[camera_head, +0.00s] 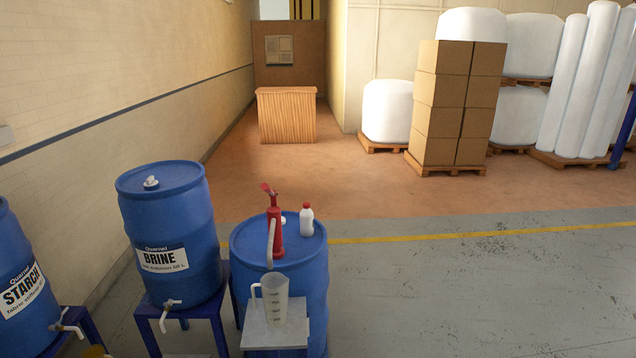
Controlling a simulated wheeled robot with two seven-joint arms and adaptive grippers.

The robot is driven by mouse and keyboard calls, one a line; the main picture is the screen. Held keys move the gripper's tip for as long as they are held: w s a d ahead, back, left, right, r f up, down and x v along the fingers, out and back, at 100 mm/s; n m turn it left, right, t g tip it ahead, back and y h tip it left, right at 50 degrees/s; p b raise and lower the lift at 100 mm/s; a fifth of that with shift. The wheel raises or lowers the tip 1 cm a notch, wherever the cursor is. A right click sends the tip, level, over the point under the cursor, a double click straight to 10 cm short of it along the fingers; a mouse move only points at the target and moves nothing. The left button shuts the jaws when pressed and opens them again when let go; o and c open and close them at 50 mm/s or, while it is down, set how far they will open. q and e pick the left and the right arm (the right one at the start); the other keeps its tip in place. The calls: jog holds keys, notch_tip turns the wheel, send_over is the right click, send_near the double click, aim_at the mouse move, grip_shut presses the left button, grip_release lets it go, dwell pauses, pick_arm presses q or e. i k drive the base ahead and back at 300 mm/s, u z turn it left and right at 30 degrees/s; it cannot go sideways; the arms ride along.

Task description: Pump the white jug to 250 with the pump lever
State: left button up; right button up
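The white jug (274,297), translucent with a handle on its left and dark graduation marks, stands upright on a small grey shelf (289,334) at the front of a blue drum (307,270). A red hand pump (276,238) stands on top of that drum. Its red pump lever (268,189) is at the top and tilts up to the left. The pump's pale spout (270,243) curves down toward the jug. I cannot read the jug's level from here. Neither gripper is in view.
A white bottle with a red cap (307,219) stands on the drum right of the pump. A blue BRINE drum (170,235) and a STARCH drum (22,285) with taps stand at left. Stacked cartons (440,105) are far back. The floor at right (480,290) is clear.

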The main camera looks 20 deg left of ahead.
aim_at(264, 186)
jog(key=z, duration=0.15)
jog(key=i, duration=0.75)
jog(key=u, duration=0.8)
jog(key=i, duration=0.55)
jog(key=u, duration=0.6)
